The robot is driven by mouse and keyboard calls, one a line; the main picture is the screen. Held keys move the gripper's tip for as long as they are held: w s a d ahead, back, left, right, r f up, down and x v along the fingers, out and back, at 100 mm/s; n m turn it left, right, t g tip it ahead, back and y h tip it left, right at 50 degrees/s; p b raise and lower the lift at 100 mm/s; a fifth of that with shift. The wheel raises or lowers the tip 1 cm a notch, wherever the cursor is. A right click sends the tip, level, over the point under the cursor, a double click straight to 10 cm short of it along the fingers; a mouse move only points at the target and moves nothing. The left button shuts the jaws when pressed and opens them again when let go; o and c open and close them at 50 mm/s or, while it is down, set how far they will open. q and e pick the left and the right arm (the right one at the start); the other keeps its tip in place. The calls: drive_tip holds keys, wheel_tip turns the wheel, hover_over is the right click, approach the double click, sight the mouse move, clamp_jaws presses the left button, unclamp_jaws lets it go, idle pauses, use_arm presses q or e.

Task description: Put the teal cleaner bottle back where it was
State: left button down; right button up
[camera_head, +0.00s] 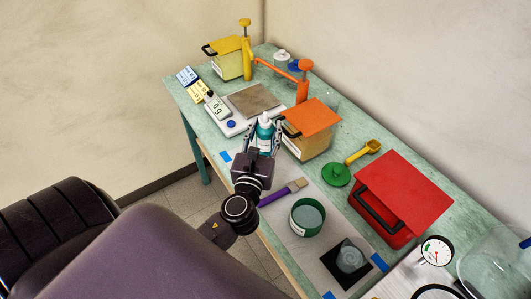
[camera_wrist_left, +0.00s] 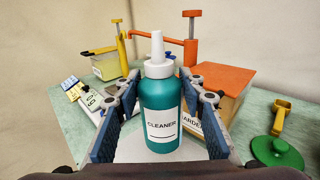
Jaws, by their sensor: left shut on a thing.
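The teal cleaner bottle (camera_head: 265,133) with a white nozzle is upright at the front of the bench, left of the orange-lidded box. My left gripper (camera_head: 263,140) is around it, shut on its body. In the left wrist view the bottle (camera_wrist_left: 160,112) stands between the two blue finger pads, its CLEANER label facing the camera. I cannot tell whether its base touches the bench, as the gripper hides it. My right gripper is not in view.
The orange-lidded box (camera_head: 312,118) stands close to the bottle's right. A scale (camera_head: 231,127) lies behind left. A brush (camera_head: 283,193), a green tub (camera_head: 307,217), a green lid (camera_head: 336,175) and a red box (camera_head: 400,190) lie toward the right. Blue tape marks the bench.

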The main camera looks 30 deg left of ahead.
sight(263, 148)
use_arm(q)
wheel_tip(263, 148, down, 5)
drive_tip(key=shift+r+b, duration=0.1)
drive_tip(key=shift+b, duration=0.45)
wheel_tip(263, 148, down, 4)
drive_tip(key=shift+r+b, duration=0.25)
drive_tip(key=shift+b, duration=0.25)
drive_tip(key=shift+f, duration=0.15)
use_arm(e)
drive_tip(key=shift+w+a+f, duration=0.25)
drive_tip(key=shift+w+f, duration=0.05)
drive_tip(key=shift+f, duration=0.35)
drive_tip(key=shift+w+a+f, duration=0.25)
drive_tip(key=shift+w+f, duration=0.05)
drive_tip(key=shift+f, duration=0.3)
use_arm(q)
drive_tip(key=shift+f, duration=0.15)
drive_tip(key=c, duration=1.3)
unclamp_jaws()
drive_tip(key=shift+o, duration=0.2)
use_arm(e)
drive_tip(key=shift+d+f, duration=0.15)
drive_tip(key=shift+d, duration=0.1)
